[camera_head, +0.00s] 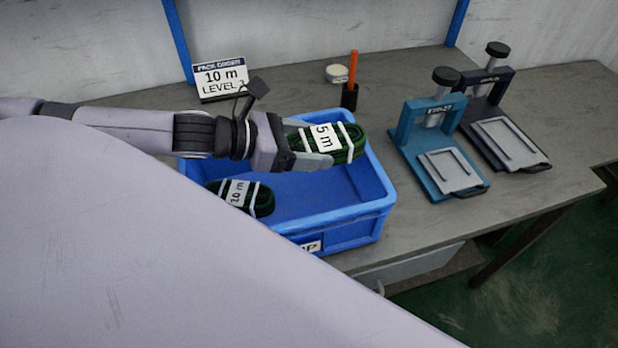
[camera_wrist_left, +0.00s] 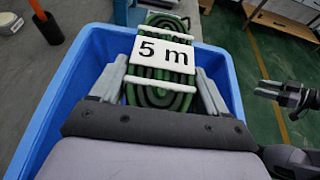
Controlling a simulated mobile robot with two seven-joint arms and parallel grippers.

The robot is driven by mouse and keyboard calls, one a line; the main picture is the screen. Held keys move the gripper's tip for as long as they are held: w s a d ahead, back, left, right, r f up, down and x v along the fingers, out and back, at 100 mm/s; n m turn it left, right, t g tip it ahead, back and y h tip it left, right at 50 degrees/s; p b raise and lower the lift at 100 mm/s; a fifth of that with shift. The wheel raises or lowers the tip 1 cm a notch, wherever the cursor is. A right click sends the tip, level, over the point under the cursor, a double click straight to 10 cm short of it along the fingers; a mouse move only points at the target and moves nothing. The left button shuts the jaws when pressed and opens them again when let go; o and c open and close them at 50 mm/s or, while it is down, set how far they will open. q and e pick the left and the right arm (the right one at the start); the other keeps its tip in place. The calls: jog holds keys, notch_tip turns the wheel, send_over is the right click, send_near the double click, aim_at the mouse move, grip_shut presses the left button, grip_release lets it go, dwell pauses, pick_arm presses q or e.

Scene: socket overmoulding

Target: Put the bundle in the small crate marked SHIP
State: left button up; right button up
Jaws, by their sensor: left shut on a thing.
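My left gripper (camera_head: 316,146) is shut on a coiled green cable bundle (camera_head: 350,144) with white ties and a "5 m" label. It holds this bundle over the back right part of the blue crate (camera_head: 345,228). The left wrist view shows the 5 m bundle (camera_wrist_left: 160,95) between the two fingers, above the crate (camera_wrist_left: 65,95). Only "IP" shows of the crate's front label (camera_head: 311,247). A second green bundle (camera_head: 262,202) lies inside the crate at the left, its label seemingly "10 m". My right gripper (camera_wrist_left: 285,96) seems to show at the right of the wrist view, its jaws unclear.
A sign (camera_head: 220,77) reading "10 m LEVEL 2" stands behind the crate. An orange-handled tool in a black holder (camera_head: 350,96) and a pale round item (camera_head: 337,73) stand at the back. A teal press (camera_head: 437,150) and a dark press (camera_head: 495,110) stand right.

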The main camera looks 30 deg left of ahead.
pick_arm(q)
jog(key=shift+f+b, duration=0.3)
jog(key=shift+f, duration=3.45)
